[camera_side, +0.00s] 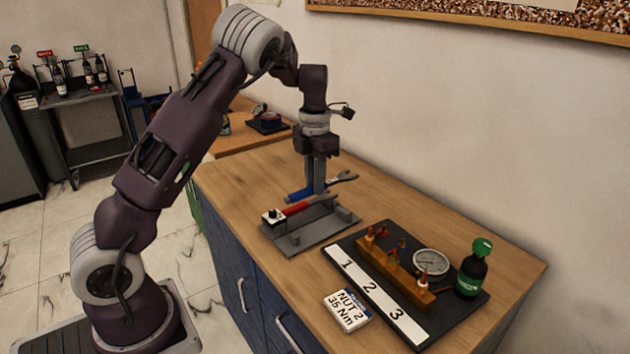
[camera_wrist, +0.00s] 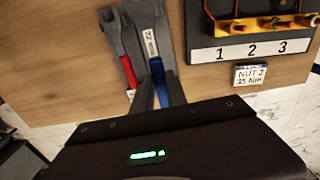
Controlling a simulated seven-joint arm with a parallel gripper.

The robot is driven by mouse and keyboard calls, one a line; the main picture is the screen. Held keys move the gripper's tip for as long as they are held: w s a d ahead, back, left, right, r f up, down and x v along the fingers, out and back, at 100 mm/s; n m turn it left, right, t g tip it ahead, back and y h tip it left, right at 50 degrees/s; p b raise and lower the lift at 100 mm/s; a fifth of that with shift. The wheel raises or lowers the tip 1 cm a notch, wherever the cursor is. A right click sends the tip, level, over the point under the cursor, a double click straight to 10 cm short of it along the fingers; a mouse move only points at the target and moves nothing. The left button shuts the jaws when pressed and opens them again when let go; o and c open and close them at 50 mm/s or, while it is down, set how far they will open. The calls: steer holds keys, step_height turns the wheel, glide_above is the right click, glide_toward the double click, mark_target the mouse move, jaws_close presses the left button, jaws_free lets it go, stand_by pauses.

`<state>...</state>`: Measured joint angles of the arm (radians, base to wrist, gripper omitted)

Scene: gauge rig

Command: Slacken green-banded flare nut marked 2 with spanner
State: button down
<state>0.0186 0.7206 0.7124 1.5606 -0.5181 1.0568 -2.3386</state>
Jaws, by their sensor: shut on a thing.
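My gripper (camera_side: 316,188) points down over the grey tool holder and is shut on the blue-handled spanner (camera_side: 343,178). The spanner's steel open end sticks out to the right of the fingers in the side view. In the wrist view its blue handle (camera_wrist: 159,82) lies between my fingertips. I cannot tell whether it is lifted clear of the holder. The gauge rig has a brass-coloured block (camera_side: 398,270) with several upright fittings, behind a white strip (camera_side: 372,292) marked 1, 2, 3. The nut by mark 2 is too small to show a green band.
A red-handled tool (camera_side: 309,206) lies on the grey holder (camera_side: 311,235), close beside my fingers. A round gauge (camera_side: 431,262) and a green-capped bottle (camera_side: 471,272) stand on the rig's dark board. A card reading "NUT 2 35 Nm" (camera_side: 347,310) lies in front. The wall is behind.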

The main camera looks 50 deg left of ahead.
step_height(320, 180, up, 5)
steer(key=shift+f, duration=0.1)
steer(key=s+d+m, duration=0.8)
steer(key=d+m, duration=0.2)
steer(key=m, duration=0.1)
step_height(320, 180, down, 8)
steer(key=shift+w+a+f+n, duration=0.25)
steer(key=shift+w+a+n, duration=0.05)
steer(key=shift+a, duration=0.05)
steer(key=shift+w+d+f, duration=0.15)
steer(key=shift+d+f, duration=0.05)
steer(key=shift+f, duration=0.4)
steer(key=shift+w+d+f, duration=0.15)
steer(key=shift+d+f, duration=0.05)
steer(key=shift+f, duration=0.35)
steer(key=shift+w+d+f, duration=0.15)
steer(key=shift+d+f, duration=0.05)
steer(key=shift+f, duration=0.4)
